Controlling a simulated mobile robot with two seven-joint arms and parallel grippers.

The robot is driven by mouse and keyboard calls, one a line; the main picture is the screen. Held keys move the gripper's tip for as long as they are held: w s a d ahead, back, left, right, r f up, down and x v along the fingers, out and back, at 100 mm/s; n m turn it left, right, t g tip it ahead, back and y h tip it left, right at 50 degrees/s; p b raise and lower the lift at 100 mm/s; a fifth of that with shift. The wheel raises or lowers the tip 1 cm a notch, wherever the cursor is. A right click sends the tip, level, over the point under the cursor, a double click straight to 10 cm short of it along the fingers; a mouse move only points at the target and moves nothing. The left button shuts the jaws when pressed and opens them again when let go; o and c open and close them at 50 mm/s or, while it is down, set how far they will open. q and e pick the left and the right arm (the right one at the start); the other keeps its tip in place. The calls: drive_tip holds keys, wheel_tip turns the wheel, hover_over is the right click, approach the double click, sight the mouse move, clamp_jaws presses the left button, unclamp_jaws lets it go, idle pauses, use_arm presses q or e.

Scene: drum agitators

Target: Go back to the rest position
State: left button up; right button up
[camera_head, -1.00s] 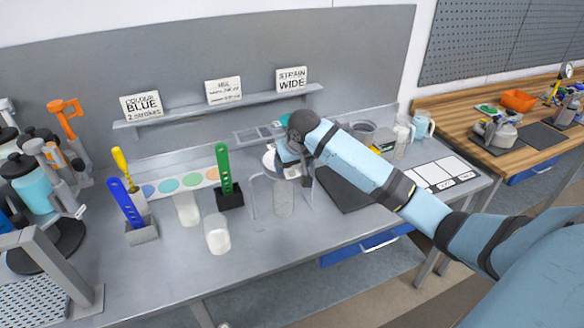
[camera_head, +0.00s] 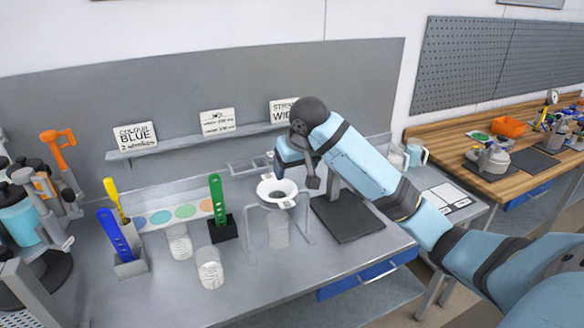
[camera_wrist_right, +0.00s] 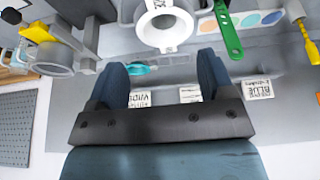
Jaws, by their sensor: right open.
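My right gripper (camera_head: 298,178) is above and behind the white funnel (camera_head: 277,192) in the head view, partly hidden by its own arm. In the right wrist view my right gripper (camera_wrist_right: 163,78) has its two blue fingers wide apart with nothing between them. The funnel (camera_wrist_right: 165,24) shows there beyond the fingertips, apart from them. It sits in a wire stand (camera_head: 306,225) over a clear beaker (camera_head: 278,228). My left gripper is in neither view.
Two beakers (camera_head: 209,268) (camera_head: 179,243), a blue scoop (camera_head: 115,235) and a yellow tool (camera_head: 115,198) are at left. A dark plate (camera_head: 348,218) lies right of the stand. The front of the bench is clear.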

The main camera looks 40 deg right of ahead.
drive_tip(key=s+a+f+n+t+y, duration=0.15)
drive_tip(key=a+f, duration=0.25)
drive_tip(key=f, duration=0.4)
drive_tip(key=s+a+f+n+t+y, duration=0.1)
drive_tip(key=s+a+f, duration=0.25)
drive_tip(key=f, duration=0.55)
drive_tip(key=s+a+f+n+t+y, duration=0.1)
drive_tip(key=s+a+f, duration=0.1)
drive_tip(key=a+f, duration=0.45)
drive_tip(key=s+a+f+n+t, duration=0.1)
drive_tip(key=s+a+f, duration=0.2)
drive_tip(key=s+f, duration=0.3)
drive_tip(key=s+a+f+n+t, duration=0.1)
drive_tip(key=s+a+f, duration=0.3)
drive_tip(key=s, duration=0.9)
wheel_tip(320, 180, down, 2)
drive_tip(key=shift+f+t, duration=0.25)
drive_tip(key=shift+t, duration=0.4)
